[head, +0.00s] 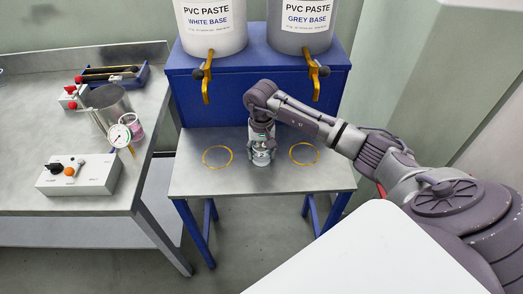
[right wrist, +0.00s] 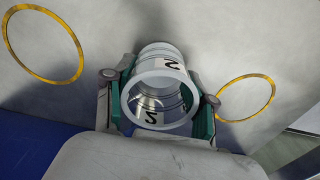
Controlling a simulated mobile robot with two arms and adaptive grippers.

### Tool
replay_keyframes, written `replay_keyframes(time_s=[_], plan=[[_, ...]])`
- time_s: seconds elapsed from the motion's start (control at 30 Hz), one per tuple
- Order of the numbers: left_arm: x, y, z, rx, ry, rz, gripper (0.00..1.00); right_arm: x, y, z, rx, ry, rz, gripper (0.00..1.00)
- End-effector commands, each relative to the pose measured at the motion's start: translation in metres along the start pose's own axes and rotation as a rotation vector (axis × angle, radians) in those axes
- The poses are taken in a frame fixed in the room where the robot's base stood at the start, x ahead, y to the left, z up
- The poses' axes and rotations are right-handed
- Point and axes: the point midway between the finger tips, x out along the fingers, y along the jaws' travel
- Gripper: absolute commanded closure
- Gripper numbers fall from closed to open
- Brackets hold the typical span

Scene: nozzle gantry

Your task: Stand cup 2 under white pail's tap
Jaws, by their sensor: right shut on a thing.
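Cup 2 (right wrist: 158,66), a clear cup with a 2 on its label, is between the fingers of my right gripper (head: 261,148). In the head view the cup (head: 261,158) is over the small metal stand, between two yellow rings. I cannot tell whether its base touches the top. The white pail (head: 212,38), labelled WHITE BASE, stands on the blue box with a yellow tap (head: 206,80) at its front. The left yellow ring (head: 217,147) lies below that tap, left of the cup, and is empty. My left gripper is out of view.
The grey pail (head: 301,40) and its tap (head: 317,80) are at right, above an empty right ring (head: 304,145). The blue box (head: 262,72) backs the stand. The left bench carries a metal pot (head: 103,98), a gauge (head: 119,135) and a control box (head: 78,183).

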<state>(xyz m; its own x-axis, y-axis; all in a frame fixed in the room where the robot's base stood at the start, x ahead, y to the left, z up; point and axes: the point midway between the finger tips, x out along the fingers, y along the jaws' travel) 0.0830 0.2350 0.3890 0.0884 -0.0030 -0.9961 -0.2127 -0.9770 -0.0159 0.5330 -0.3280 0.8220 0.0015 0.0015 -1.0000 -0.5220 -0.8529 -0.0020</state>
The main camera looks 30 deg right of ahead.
Motion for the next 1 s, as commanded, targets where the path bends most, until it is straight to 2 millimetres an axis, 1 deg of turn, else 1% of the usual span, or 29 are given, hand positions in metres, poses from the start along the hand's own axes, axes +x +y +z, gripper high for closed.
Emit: replay_keyframes(time_s=[0.17, 0.2, 0.33, 0.6, 0.73, 0.77, 0.87, 1.0], plan=[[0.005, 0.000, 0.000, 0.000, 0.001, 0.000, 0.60, 0.004, 0.000, 0.000, 0.000, 0.001, 0.001, 0.71], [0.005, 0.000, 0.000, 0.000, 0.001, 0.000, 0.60, 0.003, 0.000, 0.000, 0.000, 0.001, 0.001, 0.41], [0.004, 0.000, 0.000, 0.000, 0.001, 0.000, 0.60, 0.003, 0.000, 0.000, 0.000, 0.001, 0.000, 0.19], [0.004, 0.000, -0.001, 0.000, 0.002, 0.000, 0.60, 0.003, 0.000, 0.000, 0.000, 0.000, 0.000, 0.19], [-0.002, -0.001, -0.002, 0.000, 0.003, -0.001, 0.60, -0.002, 0.000, 0.000, 0.000, -0.001, 0.000, 0.19], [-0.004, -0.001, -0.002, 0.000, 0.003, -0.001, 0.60, -0.006, 0.000, 0.000, 0.000, 0.000, 0.000, 0.19], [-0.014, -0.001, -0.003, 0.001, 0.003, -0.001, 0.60, -0.024, 0.001, -0.001, 0.001, 0.004, 0.001, 0.19], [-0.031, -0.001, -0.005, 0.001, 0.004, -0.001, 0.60, -0.056, 0.000, -0.001, -0.001, 0.004, 0.000, 0.19]])
